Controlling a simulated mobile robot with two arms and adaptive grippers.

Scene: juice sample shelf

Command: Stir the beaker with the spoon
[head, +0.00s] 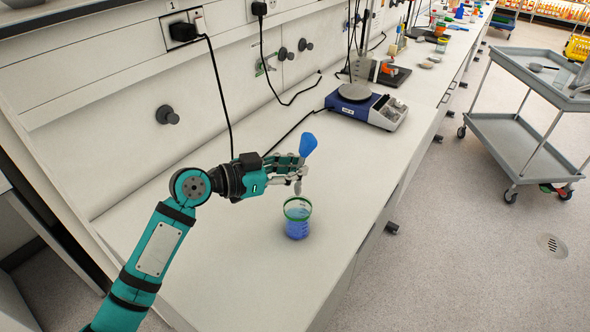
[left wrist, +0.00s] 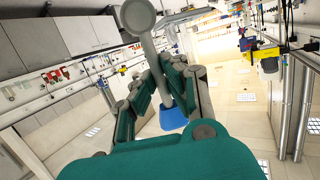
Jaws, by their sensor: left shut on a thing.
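The beaker (head: 297,229) stands upright on the white bench, with blue liquid inside and a green rim. My left gripper (head: 297,169) is shut on the spoon (head: 308,144), which has a blue handle pointing up and a grey bowl end pointing down. In the head view the spoon's lower end shows just above the beaker's rim, apparently outside the liquid. In the left wrist view the spoon (left wrist: 138,16) passes between the fingers, with its grey round bowl on one side and blue handle on the other. My right gripper is not in view.
A blue-based stirrer or scale (head: 367,108) with a metal rod stands farther back on the bench (head: 235,265). Black cables hang along the wall behind my left arm. A grey cart (head: 520,140) stands on the floor at right. The bench around the beaker is clear.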

